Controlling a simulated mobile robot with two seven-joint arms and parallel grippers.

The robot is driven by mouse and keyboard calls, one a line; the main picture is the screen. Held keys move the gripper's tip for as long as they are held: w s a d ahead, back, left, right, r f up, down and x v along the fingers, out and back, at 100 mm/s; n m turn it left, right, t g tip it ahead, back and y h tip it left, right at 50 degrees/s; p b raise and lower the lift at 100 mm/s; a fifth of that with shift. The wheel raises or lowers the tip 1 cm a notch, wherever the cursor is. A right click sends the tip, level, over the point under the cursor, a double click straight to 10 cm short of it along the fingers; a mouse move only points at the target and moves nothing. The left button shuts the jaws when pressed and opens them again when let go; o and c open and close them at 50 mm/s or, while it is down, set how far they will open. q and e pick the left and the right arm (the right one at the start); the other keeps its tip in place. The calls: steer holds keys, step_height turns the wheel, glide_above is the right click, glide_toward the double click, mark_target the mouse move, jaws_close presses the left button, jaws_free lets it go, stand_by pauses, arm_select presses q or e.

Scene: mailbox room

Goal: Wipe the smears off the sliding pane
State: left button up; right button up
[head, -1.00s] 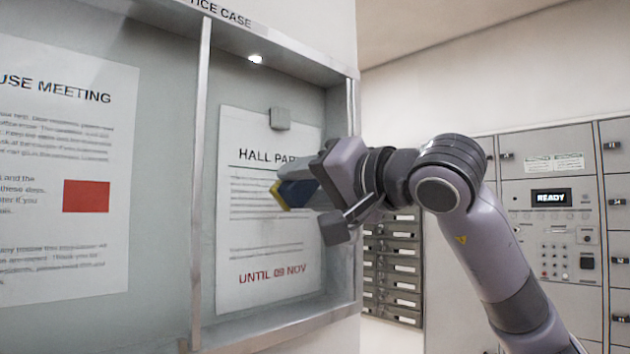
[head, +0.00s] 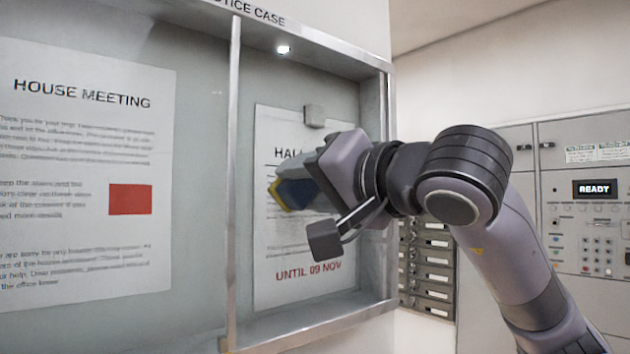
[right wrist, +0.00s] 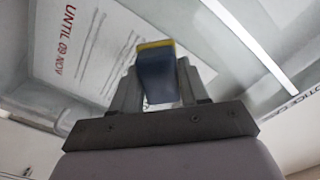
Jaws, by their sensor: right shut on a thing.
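The notice case has a glazed front; its sliding pane (head: 200,215) appears to be the left part, edged by a metal upright (head: 233,180). I cannot make out clear smears on it. My right gripper (head: 318,185) is shut on a blue block with a yellow face, like a sponge (head: 292,193), in front of the right-hand notice. The sponge also shows between the fingers in the right wrist view (right wrist: 157,78), yellow face outward. It is right of the upright; I cannot tell whether it touches anything. My left gripper is not in view.
A "House Meeting" notice (head: 85,200) hangs behind the left part. A "Hall" notice (head: 285,250) hangs at right, with a small grey block (head: 314,115) at its top. The case's metal frame (head: 335,320) juts around it. Lockers with a panel (head: 590,225) stand at right.

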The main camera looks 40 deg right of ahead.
mark_target(310, 184)
steer(key=shift+s+d, duration=0.15)
steer(key=shift+s, duration=1.4)
steer(key=shift+s+d, duration=0.15)
steer(key=shift+s, duration=1.35)
steer(key=s, duration=0.3)
steer(key=shift+d, duration=0.1)
